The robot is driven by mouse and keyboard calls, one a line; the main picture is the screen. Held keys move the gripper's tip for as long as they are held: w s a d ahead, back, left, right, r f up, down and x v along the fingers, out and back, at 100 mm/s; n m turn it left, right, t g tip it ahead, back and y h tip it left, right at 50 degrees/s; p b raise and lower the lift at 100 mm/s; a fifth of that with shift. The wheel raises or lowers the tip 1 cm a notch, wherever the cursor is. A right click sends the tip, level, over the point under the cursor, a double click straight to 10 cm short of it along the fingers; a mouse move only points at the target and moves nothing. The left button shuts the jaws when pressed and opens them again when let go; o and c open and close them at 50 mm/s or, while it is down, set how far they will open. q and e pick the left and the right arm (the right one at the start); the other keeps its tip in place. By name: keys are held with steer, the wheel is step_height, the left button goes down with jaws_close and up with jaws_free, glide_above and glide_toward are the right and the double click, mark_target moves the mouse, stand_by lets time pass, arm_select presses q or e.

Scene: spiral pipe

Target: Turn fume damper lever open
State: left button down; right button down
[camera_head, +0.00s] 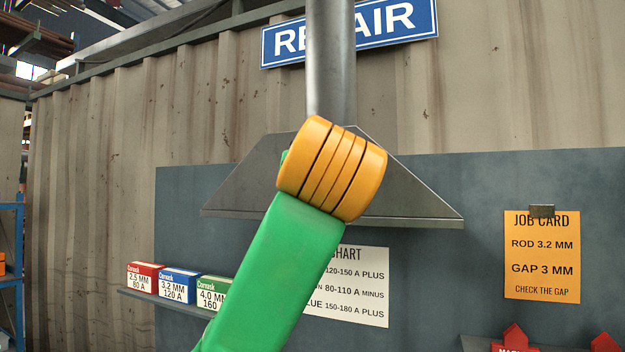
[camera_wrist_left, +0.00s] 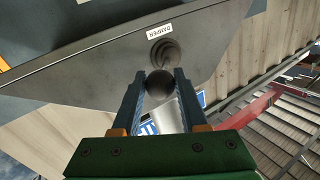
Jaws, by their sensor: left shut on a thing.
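In the left wrist view, a dark lever with a ball knob (camera_wrist_left: 160,84) sits on the grey fume hood (camera_wrist_left: 95,62). A round pivot (camera_wrist_left: 164,53) shows just above the knob, below a white "DAMPER" label (camera_wrist_left: 166,31). My left gripper (camera_wrist_left: 160,76) has its two fingers on either side of the knob, shut on it. In the head view the hood (camera_head: 245,190) hangs below a vertical metal duct (camera_head: 331,60). My green arm and orange joint cover the hood's middle, hiding the lever and the gripper there. My right gripper is in neither view.
A dark board (camera_head: 450,190) behind the hood carries a chart (camera_head: 362,290) and an orange job card (camera_head: 542,255). Several electrode boxes (camera_head: 178,285) stand on a shelf at left. Red pieces (camera_head: 515,337) sit at lower right. A blue sign (camera_head: 395,22) hangs above.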

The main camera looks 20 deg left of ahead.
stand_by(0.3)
arm_select(q)
steer(key=shift+c, duration=2.2)
jaws_free()
steer(key=shift+d, duration=0.15)
steer(key=shift+w+d, duration=0.1)
steer(key=shift+d, duration=0.05)
